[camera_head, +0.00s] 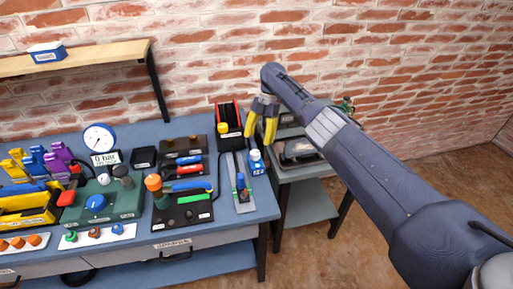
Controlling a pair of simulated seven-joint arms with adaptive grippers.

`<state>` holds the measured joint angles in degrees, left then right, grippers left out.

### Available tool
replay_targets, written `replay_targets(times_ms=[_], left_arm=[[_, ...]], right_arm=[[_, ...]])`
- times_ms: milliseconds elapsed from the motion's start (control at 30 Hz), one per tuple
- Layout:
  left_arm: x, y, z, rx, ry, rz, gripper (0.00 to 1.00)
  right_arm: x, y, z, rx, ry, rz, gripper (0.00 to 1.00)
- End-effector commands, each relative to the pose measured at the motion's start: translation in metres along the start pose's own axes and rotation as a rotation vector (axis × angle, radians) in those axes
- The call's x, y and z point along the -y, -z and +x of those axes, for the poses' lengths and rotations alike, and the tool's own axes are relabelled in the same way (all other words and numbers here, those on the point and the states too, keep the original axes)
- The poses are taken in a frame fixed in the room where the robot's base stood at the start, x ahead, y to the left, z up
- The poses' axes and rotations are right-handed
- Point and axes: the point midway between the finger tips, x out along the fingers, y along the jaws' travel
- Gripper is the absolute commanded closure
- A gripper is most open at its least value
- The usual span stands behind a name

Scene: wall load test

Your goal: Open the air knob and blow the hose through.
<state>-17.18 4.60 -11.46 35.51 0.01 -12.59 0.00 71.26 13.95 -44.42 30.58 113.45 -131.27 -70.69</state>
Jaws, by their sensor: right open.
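A blue knob (96,203) sits on a green panel (128,200) on the workbench at the left; I take it for the air knob, but its label is too small to read. Behind it stands a round white gauge (98,137) above a small sign reading 0 bar (105,158). I cannot make out the hose for certain. My right gripper (261,125), with yellow fingers, is open and empty above the bench's right end, well to the right of the knob. My left gripper is not in view.
The blue workbench (262,206) holds a red-black holder (229,116), a blue-white bottle (256,162), a black tool panel (182,207) and yellow, blue and purple tools at left. A side table (311,170) stands right. A wooden shelf (85,60) hangs on the brick wall.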

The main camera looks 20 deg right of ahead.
Motion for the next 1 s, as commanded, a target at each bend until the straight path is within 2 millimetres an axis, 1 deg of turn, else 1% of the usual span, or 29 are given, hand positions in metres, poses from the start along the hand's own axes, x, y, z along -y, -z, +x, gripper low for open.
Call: replay_targets(times_ms=[33, 200, 400, 1000], left_arm=[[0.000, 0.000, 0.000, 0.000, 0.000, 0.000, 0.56], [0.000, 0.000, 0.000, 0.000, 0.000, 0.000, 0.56], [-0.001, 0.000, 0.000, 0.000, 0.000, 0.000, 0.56], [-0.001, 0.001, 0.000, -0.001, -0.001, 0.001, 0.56]], right_arm=[[-0.001, 0.001, -0.009, 0.000, -0.001, 0.000, 0.41], [-0.001, 0.001, -0.031, -0.001, -0.001, 0.001, 0.41], [0.000, 0.000, -0.046, -0.001, 0.000, 0.000, 0.41], [-0.002, 0.001, -0.050, 0.003, -0.003, 0.000, 0.41]])
